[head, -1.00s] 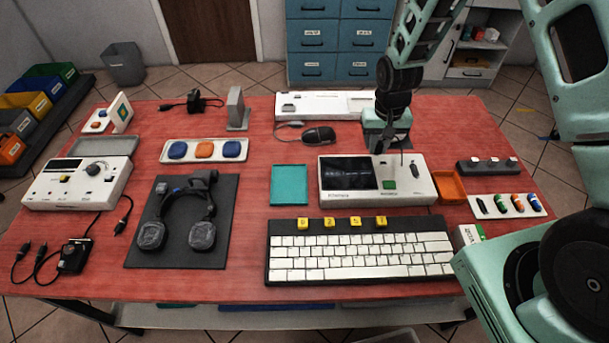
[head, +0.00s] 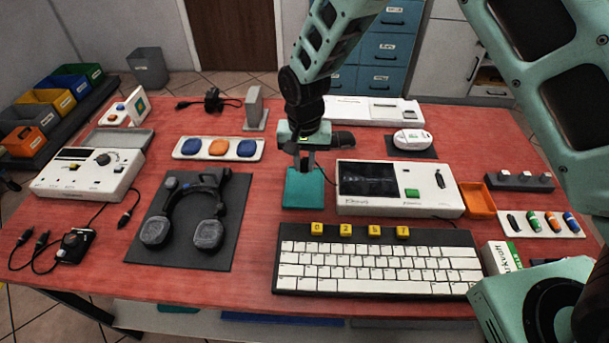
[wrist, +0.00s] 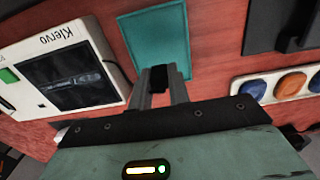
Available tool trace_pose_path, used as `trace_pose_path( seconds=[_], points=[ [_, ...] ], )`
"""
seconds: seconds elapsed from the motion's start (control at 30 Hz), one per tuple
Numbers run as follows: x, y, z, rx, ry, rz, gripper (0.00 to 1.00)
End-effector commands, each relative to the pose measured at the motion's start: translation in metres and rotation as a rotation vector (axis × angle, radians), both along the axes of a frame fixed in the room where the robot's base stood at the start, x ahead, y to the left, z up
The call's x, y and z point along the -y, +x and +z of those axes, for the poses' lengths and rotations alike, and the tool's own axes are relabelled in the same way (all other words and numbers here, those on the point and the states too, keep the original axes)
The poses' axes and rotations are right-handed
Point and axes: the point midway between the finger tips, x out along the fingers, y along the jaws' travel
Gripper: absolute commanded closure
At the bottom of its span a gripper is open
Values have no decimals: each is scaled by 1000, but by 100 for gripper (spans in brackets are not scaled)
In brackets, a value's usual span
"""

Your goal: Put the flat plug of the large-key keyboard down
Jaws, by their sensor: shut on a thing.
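My gripper (head: 303,164) points down over the teal tray (head: 304,192). In the wrist view its two fingers (wrist: 158,85) are shut on a small black plug (wrist: 157,74), with the teal tray (wrist: 158,38) beyond it. I cannot tell if the plug touches the tray. The plug is too small and dark to make out in the head view. The large-key keyboard (head: 378,262) lies at the front of the table, with white keys and several yellow keys along its back. The run of the plug's cable is mostly hidden.
The Klervo box (head: 400,190) with a dark screen stands just right of the tray. A headset (head: 185,215) on a dark mat lies to the left. A button strip (head: 218,148) is behind left. An orange tray (head: 477,198) sits right. Bare red table surrounds the teal tray's left side.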

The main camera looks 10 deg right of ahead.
Motion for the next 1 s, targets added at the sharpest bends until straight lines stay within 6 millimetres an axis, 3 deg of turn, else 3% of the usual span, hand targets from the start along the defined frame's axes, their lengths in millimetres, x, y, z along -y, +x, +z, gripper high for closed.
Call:
trace_pose_path(
  seconds=[0.43,0.8,0.83,0.9,1.0],
  points=[
    [0,0,-46,0,0,0,100],
    [0,0,-52,1,1,0,100],
    [0,1,-51,1,1,0,76],
    [0,1,-50,1,1,0,60],
    [0,0,-50,1,1,0,60]
  ],
)
